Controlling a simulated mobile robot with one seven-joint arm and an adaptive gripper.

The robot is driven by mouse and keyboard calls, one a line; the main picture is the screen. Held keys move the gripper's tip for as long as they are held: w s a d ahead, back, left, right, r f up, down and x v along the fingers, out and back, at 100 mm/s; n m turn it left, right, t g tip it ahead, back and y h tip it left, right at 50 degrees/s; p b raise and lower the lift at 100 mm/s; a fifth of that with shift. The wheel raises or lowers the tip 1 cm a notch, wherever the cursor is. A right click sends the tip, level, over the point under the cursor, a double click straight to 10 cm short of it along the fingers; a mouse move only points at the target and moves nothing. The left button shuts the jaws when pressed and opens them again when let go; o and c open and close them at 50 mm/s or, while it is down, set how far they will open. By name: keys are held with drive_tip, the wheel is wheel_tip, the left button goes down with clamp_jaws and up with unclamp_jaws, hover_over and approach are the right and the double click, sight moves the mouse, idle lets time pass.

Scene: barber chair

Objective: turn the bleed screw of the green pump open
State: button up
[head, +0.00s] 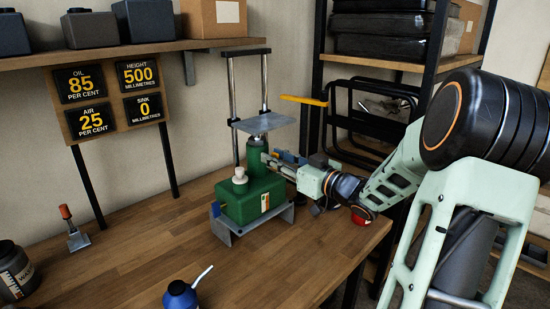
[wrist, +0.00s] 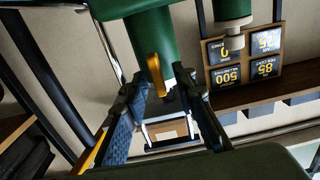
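The green pump (head: 252,201) stands on a grey metal base on the bench, with a pale cap (head: 240,175) on top and a green cylinder (head: 254,153) behind it. My gripper (head: 272,160) reaches in from the right, close to the cylinder. In the wrist view, which is upside down, my gripper (wrist: 161,82) is open, its fingers apart. A brass-coloured lever (wrist: 156,74), seemingly the bleed screw, stands out from the green cylinder (wrist: 142,35) between the fingertips. I cannot tell whether either finger touches it. In the head view my gripper hides this lever.
A sign board (head: 109,100) reads oil 85, air 25, height 500, sink 0. A metal frame with a plate (head: 262,123) rises behind the pump. A blue oil can (head: 181,294), a scraper (head: 73,232) and a dark bottle (head: 14,271) stand on the bench. Its middle is clear.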

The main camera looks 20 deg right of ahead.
drive_tip(key=shift+w+a, duration=0.1)
drive_tip(key=shift+w, duration=0.1)
clamp_jaws()
